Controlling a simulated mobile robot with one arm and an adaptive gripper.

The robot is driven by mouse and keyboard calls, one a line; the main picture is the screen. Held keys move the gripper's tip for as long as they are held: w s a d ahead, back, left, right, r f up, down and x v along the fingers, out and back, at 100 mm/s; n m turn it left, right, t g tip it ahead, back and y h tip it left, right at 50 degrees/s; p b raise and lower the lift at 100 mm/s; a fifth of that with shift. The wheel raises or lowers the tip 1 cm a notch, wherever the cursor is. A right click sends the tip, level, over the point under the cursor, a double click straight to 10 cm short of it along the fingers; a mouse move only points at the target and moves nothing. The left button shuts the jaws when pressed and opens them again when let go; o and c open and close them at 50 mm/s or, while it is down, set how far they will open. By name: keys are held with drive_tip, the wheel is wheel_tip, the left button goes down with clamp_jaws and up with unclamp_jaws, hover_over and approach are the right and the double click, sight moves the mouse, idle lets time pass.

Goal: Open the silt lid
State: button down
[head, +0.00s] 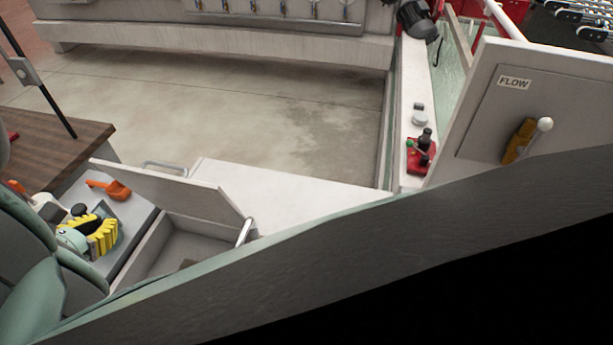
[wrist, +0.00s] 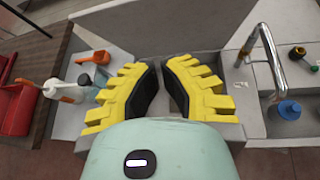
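The silt lid looks to be the pale flat panel (head: 180,187) raised along the back of an open box (head: 165,240). A metal bar handle (head: 165,166) shows behind its top edge. The box's inside is visible, with a small brown patch at the bottom. In the wrist view, a grey panel (wrist: 178,35) stands beyond my fingers, apparently the same lid. My gripper (wrist: 161,70) has yellow fingers with black pads, parted with nothing between them. In the head view, my gripper (head: 100,229) is left of the box. Whether it touches anything is unclear.
An orange scoop (head: 112,189) and a white spray bottle (wrist: 68,90) stand at the left. A curved metal tap (wrist: 268,50) and a blue-capped item (wrist: 288,110) are at the right. A white flat top (head: 290,190) adjoins the box. The floor behind is clear.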

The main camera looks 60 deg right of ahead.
drive_tip(key=s+d+g+h, duration=0.1)
drive_tip(key=s+g, duration=0.1)
drive_tip(key=p, duration=0.3)
approach(169, 183)
wheel_tip(169, 183, down, 4)
drive_tip(key=d, duration=0.2)
drive_tip(key=shift+w+d+r+p, duration=0.2)
drive_tip(key=shift+w+d+p, duration=0.05)
drive_tip(key=shift+d+p, duration=0.25)
drive_tip(key=shift+w+d+r+p, duration=0.25)
drive_tip(key=shift+d+p, duration=0.15)
drive_tip(key=shift+d, duration=0.25)
drive_tip(key=shift+w+d+r+p, duration=0.15)
drive_tip(key=shift+w+d+p, duration=0.1)
drive_tip(key=shift+d+p, duration=0.25)
